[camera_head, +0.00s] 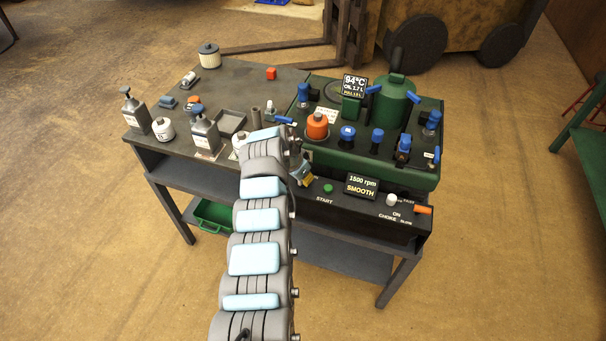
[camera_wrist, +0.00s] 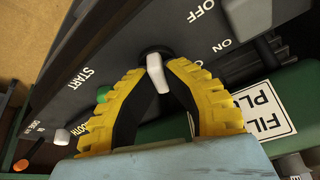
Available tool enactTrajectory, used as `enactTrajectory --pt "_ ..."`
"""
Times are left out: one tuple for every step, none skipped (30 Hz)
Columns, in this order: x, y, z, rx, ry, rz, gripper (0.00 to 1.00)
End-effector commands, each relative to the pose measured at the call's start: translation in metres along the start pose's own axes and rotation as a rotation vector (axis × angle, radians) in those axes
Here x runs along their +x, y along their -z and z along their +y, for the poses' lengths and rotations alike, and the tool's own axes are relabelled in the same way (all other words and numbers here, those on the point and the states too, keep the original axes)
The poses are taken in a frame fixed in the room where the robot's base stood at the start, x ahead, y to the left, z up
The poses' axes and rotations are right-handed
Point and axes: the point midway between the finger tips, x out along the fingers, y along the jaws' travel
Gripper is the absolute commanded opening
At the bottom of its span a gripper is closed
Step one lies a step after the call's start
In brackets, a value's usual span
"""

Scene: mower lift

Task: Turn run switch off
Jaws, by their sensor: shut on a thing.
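The run switch (camera_wrist: 158,75) is a short white lever on a dark round base, set in the dark control panel (camera_wrist: 125,35). In the wrist view its tip points down the picture, between the yellow fingers of my gripper (camera_wrist: 155,68). The fingers are closed around the lever. The words OFF and ON are printed on the panel to the right of it. I cannot tell which of them the lever stands at. In the head view my gripper (camera_head: 303,175) is at the left part of the panel front, and it and my arm hide the switch.
A green START button (camera_head: 328,188), a display (camera_head: 362,186) reading 1500 rpm SMOOTH, a white knob (camera_head: 391,200) and an orange lever (camera_head: 423,210) sit along the panel to the right. The green engine block (camera_head: 375,160) with blue-handled parts stands behind. Bottles stand left on the bench (camera_head: 240,80).

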Motion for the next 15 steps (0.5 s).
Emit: enactTrajectory --pt "-0.0031 0.0009 0.0014 -0.019 0.006 -0.003 0.00" --pt "-0.0040 0.0015 0.0011 -0.032 0.013 -0.002 0.00" --pt "-0.0048 0.0018 0.0007 -0.052 0.021 -0.001 0.00" --pt "-0.0050 0.0016 0.0004 -0.067 0.028 -0.001 0.00" --pt "-0.0049 0.0014 0.0004 -0.084 0.035 -0.002 0.00" --pt "-0.0043 0.0012 0.0011 -0.106 0.044 -0.002 0.00" --pt "-0.0040 0.0012 0.0016 -0.124 0.050 -0.002 0.00" --pt "-0.0041 0.0011 0.0017 -0.143 0.058 -0.003 0.00" --pt "-0.0043 0.0010 0.0017 -0.167 0.068 -0.004 0.00" --pt "-0.0046 0.0015 0.0020 -0.186 0.076 -0.004 0.00" --pt "-0.0047 0.0019 0.0024 -0.207 0.084 -0.004 0.00" --pt "-0.0049 0.0016 0.0022 -0.236 0.096 -0.005 0.00" --pt "-0.0049 0.0012 0.0019 -0.258 0.106 -0.005 0.00" --pt "-0.0046 0.0012 0.0021 -0.280 0.116 -0.006 0.00" --pt "-0.0044 0.0010 0.0020 -0.313 0.129 -0.004 0.00"
